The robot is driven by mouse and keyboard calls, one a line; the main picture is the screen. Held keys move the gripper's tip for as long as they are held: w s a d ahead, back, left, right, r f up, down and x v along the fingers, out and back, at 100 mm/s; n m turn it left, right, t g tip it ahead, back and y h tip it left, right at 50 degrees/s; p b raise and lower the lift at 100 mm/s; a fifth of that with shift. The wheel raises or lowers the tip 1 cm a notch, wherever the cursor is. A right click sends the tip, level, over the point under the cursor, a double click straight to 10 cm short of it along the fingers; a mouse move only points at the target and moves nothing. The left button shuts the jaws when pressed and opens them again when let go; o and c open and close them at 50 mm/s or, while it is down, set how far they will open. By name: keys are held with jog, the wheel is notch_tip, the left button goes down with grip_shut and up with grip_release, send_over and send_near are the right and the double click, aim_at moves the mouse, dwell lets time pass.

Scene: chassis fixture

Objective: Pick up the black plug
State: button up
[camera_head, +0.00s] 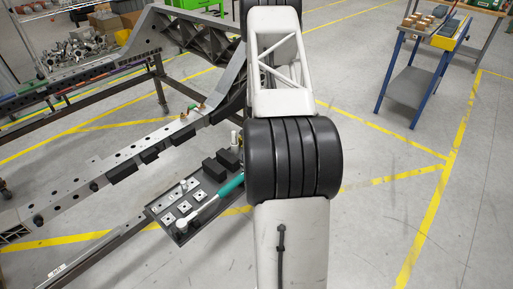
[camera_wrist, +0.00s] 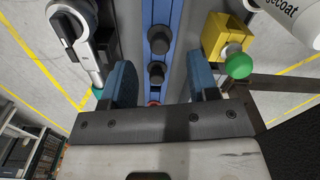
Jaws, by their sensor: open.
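In the wrist view, two round black plugs stand in a row on a blue strip: one farther ahead (camera_wrist: 160,40) and one nearer (camera_wrist: 156,72). My gripper (camera_wrist: 162,80) is open, with one blue-grey finger on each side of the strip. The nearer plug shows between the fingers, with gaps on both sides. I cannot tell how far below the fingertips it is. A small red ring shows at the palm edge, partly hidden. In the head view my arm hides my gripper, and I cannot make out the plugs.
A grey tray (camera_head: 160,217) holds black blocks (camera_head: 215,168), small square plates and a teal-handled tool (camera_head: 230,184). In the wrist view, a silver tool (camera_wrist: 85,45) lies left; a yellow block (camera_wrist: 215,35), green knob (camera_wrist: 238,66) and white container (camera_wrist: 293,18) are close right. A chassis rail (camera_head: 110,176) runs beside the tray.

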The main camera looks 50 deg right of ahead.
jog(key=shift+f, duration=0.15)
jog(key=shift+d+f, duration=0.2)
jog(key=shift+f, duration=2.25)
grip_shut()
